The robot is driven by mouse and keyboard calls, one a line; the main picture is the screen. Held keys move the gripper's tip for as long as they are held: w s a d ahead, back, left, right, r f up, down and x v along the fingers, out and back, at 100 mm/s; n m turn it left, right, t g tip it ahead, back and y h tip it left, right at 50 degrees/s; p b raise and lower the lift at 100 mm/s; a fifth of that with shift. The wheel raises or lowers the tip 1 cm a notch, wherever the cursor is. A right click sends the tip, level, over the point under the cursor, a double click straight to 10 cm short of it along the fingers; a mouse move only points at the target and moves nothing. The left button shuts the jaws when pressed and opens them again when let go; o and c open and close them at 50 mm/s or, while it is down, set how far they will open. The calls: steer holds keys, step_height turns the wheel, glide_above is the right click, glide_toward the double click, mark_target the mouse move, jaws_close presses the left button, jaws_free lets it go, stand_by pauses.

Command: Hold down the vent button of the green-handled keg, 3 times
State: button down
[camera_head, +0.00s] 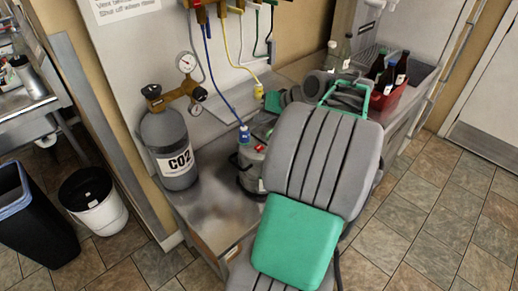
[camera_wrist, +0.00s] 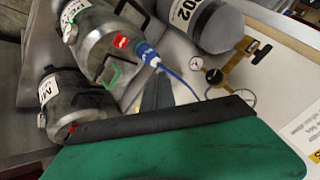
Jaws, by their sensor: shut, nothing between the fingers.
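A steel keg (camera_wrist: 97,45) with a blue connector (camera_wrist: 148,55) on its top lies across the upper left of the wrist view. A green handle (camera_wrist: 112,74) shows at its top edge, and a red part (camera_wrist: 122,41) sits on its top. I cannot make out the vent button for sure. This keg is partly behind my arm in the head view (camera_head: 247,162). My gripper (camera_wrist: 160,120) fills the bottom of the wrist view as a green body with a dark edge. It is shut and holds nothing. It looks apart from the keg. Its fingertips are hidden in the head view.
A second steel keg (camera_wrist: 62,112) with a dark handle stands beside the first. A grey CO2 cylinder (camera_head: 172,142) with a gauge stands at left on the metal bench (camera_head: 215,205). Hoses hang from the wall. A red crate (camera_head: 388,98) of bottles is at right.

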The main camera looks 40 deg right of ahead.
steer(key=b, duration=0.7)
glide_above(261, 149)
step_height(261, 149, down, 8)
steer(key=shift+d, duration=0.1)
steer(key=shift+f, duration=0.3)
stand_by(1.1)
steer(key=shift+f, duration=0.4)
steer(key=shift+f+b, duration=0.45)
steer(key=shift+f, duration=0.2)
stand_by(0.6)
steer(key=shift+r, duration=0.1)
steer(key=shift+r+p, duration=0.9)
steer(key=shift+r, duration=0.15)
step_height(261, 149, up, 5)
steer(key=p, duration=0.4)
